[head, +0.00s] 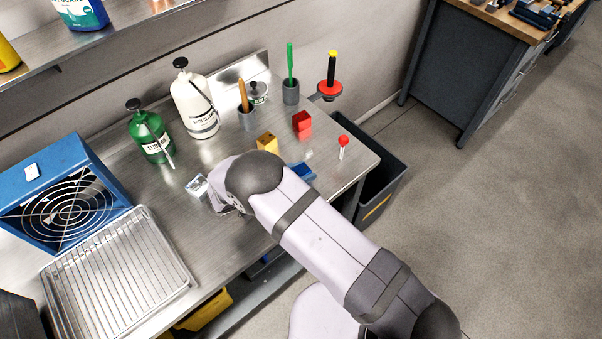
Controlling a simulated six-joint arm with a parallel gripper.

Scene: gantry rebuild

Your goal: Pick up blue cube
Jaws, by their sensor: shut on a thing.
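A blue block-like thing (302,171) shows at the right part of the steel bench, just behind my arm's upper edge. My arm hides part of it, so I cannot tell its full shape or whether it is the blue cube. My arm reaches in from the lower right and bends over the middle of the bench. My gripper is hidden behind the arm's bend, so its jaws and anything between them do not show.
A yellow block (267,143), a red block (302,124) and a red-topped pin (343,145) stand near the blue thing. Bottles (195,105), tool cups (291,92) and a wire rack (118,265) surround the area. A dark bin (385,185) stands beyond the bench's right edge.

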